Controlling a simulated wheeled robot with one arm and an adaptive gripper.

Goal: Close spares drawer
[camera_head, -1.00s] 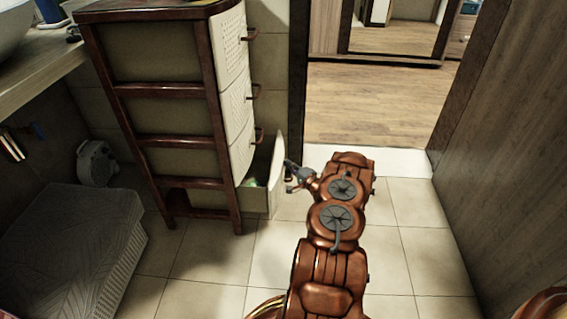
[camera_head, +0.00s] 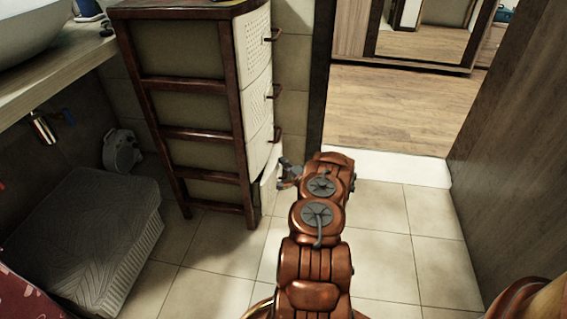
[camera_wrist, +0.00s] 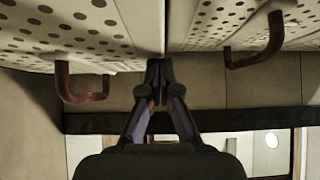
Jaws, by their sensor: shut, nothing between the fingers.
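The bottom drawer front (camera_head: 269,169) of the tall cabinet stands slightly out from the frame, tilted-looking and partly hidden behind my gripper. My gripper (camera_head: 283,172) is at the outer side of this drawer front, low beside the cabinet. In the wrist view my gripper (camera_wrist: 158,72) is shut with its fingertips together and empty, close to the cream perforated drawer fronts, by the seam between two of them. Two brown handles show there, a left handle (camera_wrist: 82,95) and a right handle (camera_wrist: 262,48). I cannot tell whether the fingertips touch the front.
The upper drawers (camera_head: 257,90) of the brown-framed cabinet are flush. A grey ribbed box (camera_head: 80,235) sits on the floor at left, under a counter (camera_head: 60,80). Open tile floor (camera_head: 395,240) lies to the right, with a doorway beyond and a wooden panel at far right.

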